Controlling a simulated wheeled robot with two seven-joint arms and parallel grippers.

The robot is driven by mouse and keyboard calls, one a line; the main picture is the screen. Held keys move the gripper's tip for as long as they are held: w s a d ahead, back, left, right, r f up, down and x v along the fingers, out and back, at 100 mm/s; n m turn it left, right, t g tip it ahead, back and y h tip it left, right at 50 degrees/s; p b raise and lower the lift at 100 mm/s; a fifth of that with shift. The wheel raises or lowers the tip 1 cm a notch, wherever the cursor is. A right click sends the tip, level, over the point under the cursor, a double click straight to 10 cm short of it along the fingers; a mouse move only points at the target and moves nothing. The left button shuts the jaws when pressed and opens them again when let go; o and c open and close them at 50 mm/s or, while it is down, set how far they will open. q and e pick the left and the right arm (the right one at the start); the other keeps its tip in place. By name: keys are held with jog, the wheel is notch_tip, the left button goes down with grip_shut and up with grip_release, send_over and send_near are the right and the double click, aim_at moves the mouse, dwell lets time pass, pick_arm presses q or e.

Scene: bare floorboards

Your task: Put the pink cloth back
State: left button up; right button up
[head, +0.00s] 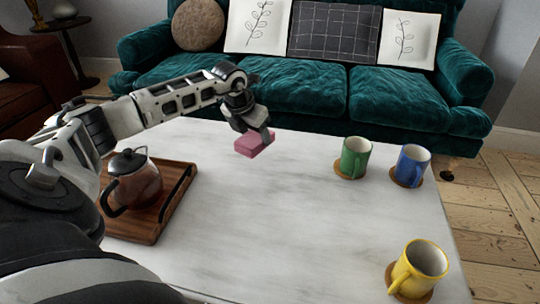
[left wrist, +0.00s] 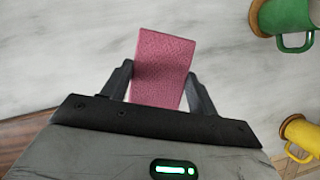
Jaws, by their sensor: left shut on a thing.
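The pink cloth (head: 250,146) is a small folded block with a textured face. My left gripper (head: 262,137) is shut on it near the far side of the white marble table (head: 260,225). In the left wrist view the cloth (left wrist: 163,68) sits between the two fingers of my left gripper (left wrist: 160,88) and sticks out past their tips. Whether the cloth touches the tabletop, I cannot tell. My right gripper is not in view.
A wooden tray (head: 168,222) with a glass teapot (head: 137,183) stands at the left. A green mug (head: 355,157), a blue mug (head: 411,166) and a yellow mug (head: 421,262) stand on coasters at the right. The table's middle is clear. A teal sofa (head: 300,90) stands behind.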

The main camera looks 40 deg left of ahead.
pick_arm(q)
jog(key=w+f+b, duration=0.1)
jog(key=w+f, duration=0.1)
jog(key=w+f+b, duration=0.1)
jog(key=w+f, duration=0.2)
jog(key=shift+d+f, duration=0.15)
jog(key=shift+f, duration=0.1)
jog(key=shift+w+f, duration=0.3)
jog(key=shift+f, duration=0.05)
notch_tip(320, 180, down, 3)
jog(key=shift+w+f+b, duration=0.1)
jog(key=shift+f+b, duration=0.05)
jog(key=shift+b, duration=0.65)
jog(key=o, duration=0.9)
jog(key=shift+o, duration=0.2)
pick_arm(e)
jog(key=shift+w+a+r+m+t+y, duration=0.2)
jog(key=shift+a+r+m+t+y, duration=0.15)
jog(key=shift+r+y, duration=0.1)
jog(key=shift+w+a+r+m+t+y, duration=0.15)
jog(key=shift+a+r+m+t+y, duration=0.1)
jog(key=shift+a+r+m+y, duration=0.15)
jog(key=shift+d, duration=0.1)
